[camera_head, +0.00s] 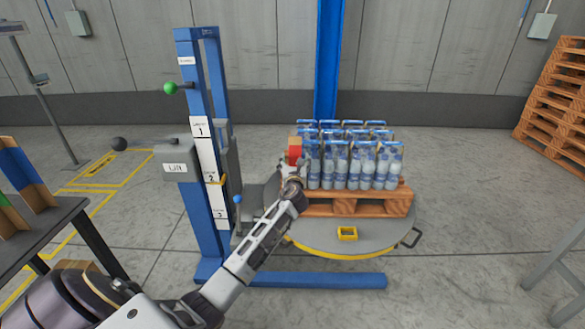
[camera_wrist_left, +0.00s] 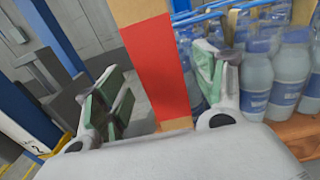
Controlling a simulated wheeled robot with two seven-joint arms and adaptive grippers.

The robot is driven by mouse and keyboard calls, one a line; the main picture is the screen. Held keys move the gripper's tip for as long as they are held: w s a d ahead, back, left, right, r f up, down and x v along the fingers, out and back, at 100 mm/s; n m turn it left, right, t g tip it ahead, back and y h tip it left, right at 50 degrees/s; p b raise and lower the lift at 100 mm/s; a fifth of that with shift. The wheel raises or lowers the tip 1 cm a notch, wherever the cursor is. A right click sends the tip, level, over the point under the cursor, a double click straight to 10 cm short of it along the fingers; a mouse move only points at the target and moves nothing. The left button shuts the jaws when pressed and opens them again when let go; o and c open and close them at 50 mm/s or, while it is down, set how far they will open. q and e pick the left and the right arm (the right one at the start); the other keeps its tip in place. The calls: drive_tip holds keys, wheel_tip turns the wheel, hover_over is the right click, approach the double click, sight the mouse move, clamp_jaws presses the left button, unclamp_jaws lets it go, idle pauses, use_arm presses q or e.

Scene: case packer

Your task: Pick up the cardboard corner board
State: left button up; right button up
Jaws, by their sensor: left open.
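A cardboard corner board with a red band (camera_head: 294,150) stands upright at the left front corner of the bottle load on the pallet. In the left wrist view the corner board (camera_wrist_left: 163,65) rises between the fingers, tan above and below the red. My left gripper (camera_wrist_left: 160,82) is open, one green-padded finger on each side of the board, with a visible gap on the left. The right finger looks close to the board; I cannot tell whether it touches. In the head view my left gripper (camera_head: 293,175) is small and partly hides the board's lower part. My right gripper is not in view.
Shrink-wrapped bottles (camera_head: 350,163) stand on a wooden pallet (camera_head: 340,204) on a round turntable (camera_head: 350,238). A blue wrapper mast (camera_head: 205,150) rises left of it. A table (camera_head: 55,215) at left bears boards with blue and green bands. Stacked pallets (camera_head: 560,100) stand far right.

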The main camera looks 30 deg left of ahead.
use_arm(q)
drive_tip(key=shift+x, duration=0.8)
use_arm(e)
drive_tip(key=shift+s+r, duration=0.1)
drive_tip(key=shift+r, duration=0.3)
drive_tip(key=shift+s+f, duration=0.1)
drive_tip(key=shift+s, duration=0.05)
use_arm(q)
drive_tip(key=c, duration=1.1)
drive_tip(key=shift+c, duration=0.2)
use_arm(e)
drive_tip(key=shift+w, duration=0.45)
use_arm(q)
drive_tip(key=shift+r, duration=0.1)
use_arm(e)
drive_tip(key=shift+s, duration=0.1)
